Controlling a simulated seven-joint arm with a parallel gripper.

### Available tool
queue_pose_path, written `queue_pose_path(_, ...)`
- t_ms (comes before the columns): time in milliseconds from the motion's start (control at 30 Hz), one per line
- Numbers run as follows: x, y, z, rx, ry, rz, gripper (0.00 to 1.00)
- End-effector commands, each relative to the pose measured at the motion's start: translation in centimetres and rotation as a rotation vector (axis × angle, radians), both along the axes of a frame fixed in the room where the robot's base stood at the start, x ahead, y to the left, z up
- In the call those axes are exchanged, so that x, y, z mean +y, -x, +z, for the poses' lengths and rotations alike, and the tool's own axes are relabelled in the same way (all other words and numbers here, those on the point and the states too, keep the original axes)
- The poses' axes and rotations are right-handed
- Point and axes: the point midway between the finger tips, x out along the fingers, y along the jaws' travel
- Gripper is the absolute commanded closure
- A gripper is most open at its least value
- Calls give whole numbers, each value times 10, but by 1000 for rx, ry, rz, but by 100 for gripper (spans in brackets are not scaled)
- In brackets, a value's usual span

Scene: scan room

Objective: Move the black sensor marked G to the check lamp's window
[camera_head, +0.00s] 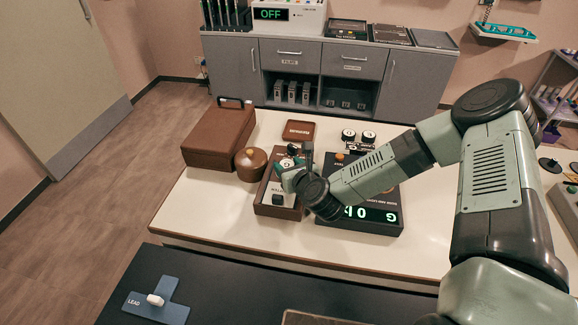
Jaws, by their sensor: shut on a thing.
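My gripper (290,166) is over the far part of a brown tray (263,210) on the white table, seen from behind and partly hidden by its own wrist. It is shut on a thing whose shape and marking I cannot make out. A small black block (278,200) sits in the near part of the tray; no letter is readable on it. Right of the tray is a dark device (345,226) with a lit green display (371,214) and an orange knob (339,156). My arm covers part of it. I cannot tell which part is the check lamp's window.
A brown case (218,138) and a round brown lidded pot (250,165) stand left of the tray. A dark counter (215,285) in front holds a blue LEAD plate (160,303) with a white piece.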

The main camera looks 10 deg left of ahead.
Motion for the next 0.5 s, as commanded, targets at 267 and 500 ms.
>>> queue_pose_path(267,0,0,-3,0,0,1,29)
queue_pose_path(500,0,0,-3,0,0,1,23)
